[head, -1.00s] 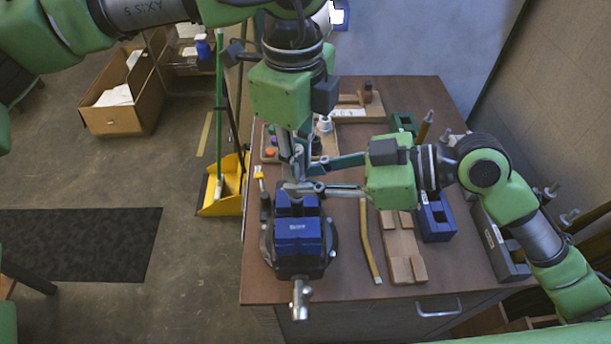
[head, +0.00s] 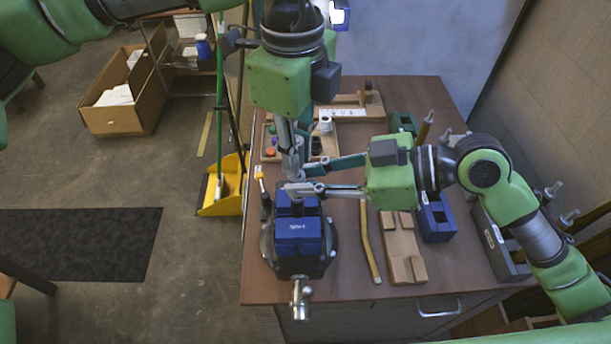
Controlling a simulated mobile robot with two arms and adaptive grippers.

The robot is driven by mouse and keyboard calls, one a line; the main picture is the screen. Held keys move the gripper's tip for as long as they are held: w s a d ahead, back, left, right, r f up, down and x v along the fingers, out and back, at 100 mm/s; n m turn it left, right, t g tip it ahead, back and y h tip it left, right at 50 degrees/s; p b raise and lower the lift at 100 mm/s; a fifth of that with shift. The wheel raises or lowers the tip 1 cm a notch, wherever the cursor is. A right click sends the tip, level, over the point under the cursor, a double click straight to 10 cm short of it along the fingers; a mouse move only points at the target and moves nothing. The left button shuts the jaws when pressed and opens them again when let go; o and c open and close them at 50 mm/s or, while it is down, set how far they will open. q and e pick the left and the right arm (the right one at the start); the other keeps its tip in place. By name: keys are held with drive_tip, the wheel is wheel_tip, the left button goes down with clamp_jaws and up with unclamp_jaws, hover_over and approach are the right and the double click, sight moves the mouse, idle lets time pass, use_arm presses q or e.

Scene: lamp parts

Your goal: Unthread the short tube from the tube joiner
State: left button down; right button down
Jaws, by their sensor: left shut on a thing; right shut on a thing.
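My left gripper (head: 291,178) comes down from above over the blue-jawed vise (head: 298,235). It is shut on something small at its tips. My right gripper (head: 292,188) reaches in level from the right, its tips just above the back of the vise and close under the left tips. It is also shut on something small. The short tube and the tube joiner cannot be made out clearly; the fingers cover the spot where the two grippers meet. I cannot tell whether the held parts are still joined.
A bent brass-coloured tube (head: 368,240) and a wooden block fixture (head: 401,248) lie right of the vise. A blue bin (head: 437,222) and grey holder (head: 500,250) stand farther right. A tray (head: 268,155) of small parts sits behind.

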use_arm(q)
drive_tip(key=shift+r, duration=0.1)
drive_tip(key=shift+r, duration=0.65)
use_arm(e)
drive_tip(key=c, duration=1.8)
unclamp_jaws()
use_arm(q)
drive_tip(key=shift+r, duration=0.25)
drive_tip(key=shift+r+p, duration=0.7)
drive_tip(key=shift+r, duration=1.05)
use_arm(e)
drive_tip(key=shift+a+r+v, duration=0.1)
drive_tip(key=shift+r+v, duration=0.05)
drive_tip(key=shift+v, duration=1.95)
drive_tip(key=shift+a+r+v, duration=0.1)
drive_tip(key=shift+r+v, duration=0.05)
drive_tip(key=shift+v, duration=1.95)
drive_tip(key=shift+r+v, duration=0.15)
drive_tip(key=shift+v, duration=1.9)
